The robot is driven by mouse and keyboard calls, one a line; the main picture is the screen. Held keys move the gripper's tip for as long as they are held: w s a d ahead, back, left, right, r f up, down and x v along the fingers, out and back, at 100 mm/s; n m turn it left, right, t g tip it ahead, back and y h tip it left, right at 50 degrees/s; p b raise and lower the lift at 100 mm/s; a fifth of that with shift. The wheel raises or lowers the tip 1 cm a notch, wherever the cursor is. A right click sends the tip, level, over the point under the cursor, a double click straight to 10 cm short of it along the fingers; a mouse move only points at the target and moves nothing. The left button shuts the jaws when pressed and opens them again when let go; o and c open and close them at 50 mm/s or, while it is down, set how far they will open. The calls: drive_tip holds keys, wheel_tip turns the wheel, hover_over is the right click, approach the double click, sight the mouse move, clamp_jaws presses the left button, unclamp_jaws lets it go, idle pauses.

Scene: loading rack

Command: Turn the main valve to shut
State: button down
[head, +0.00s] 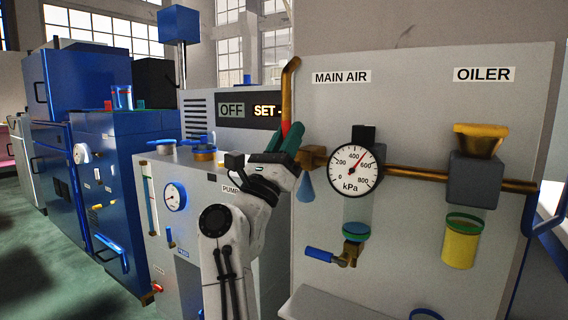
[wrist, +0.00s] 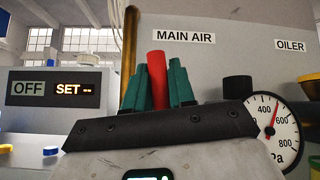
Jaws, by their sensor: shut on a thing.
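The main valve's brass body (head: 314,158) sits on the grey panel below the MAIN AIR label (head: 341,77). Its red handle (head: 286,127) shows only as a short end above my gripper (head: 290,142), near the brass pipe. In the wrist view, the red handle (wrist: 158,79) stands upright between the two green fingers of my gripper (wrist: 158,90). The gripper is shut on the handle, with a finger on each side. The handle's lower part and its joint with the valve body are hidden by the fingers.
A kPa gauge (head: 354,170) is right of the valve, its needle between 400 and 600. The oiler (head: 474,180) is farther right on a brass pipe (head: 405,173). A blue drain lever (head: 320,254) juts out below. The pump cabinet (head: 180,235) stands left of my arm.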

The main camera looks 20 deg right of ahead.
drive_tip(key=shift+s+d+f+m+g+h+b, duration=0.15)
drive_tip(key=shift+m+g+h+b, duration=0.25)
drive_tip(key=shift+m+g+b, duration=0.4)
drive_tip(key=shift+s+d+f+m+g+h+b, duration=0.15)
drive_tip(key=shift+m+g+h+b, duration=0.35)
drive_tip(key=shift+m+g, duration=0.45)
drive_tip(key=shift+r+m, duration=0.2)
drive_tip(key=shift+m, duration=0.15)
drive_tip(key=c, duration=1)
unclamp_jaws()
drive_tip(key=shift+c, duration=0.2)
drive_tip(key=p+v, duration=0.1)
drive_tip(key=v, duration=0.9)
drive_tip(key=shift+a+f, duration=0.25)
drive_tip(key=shift+a, duration=0.05)
drive_tip(key=shift+s, duration=0.15)
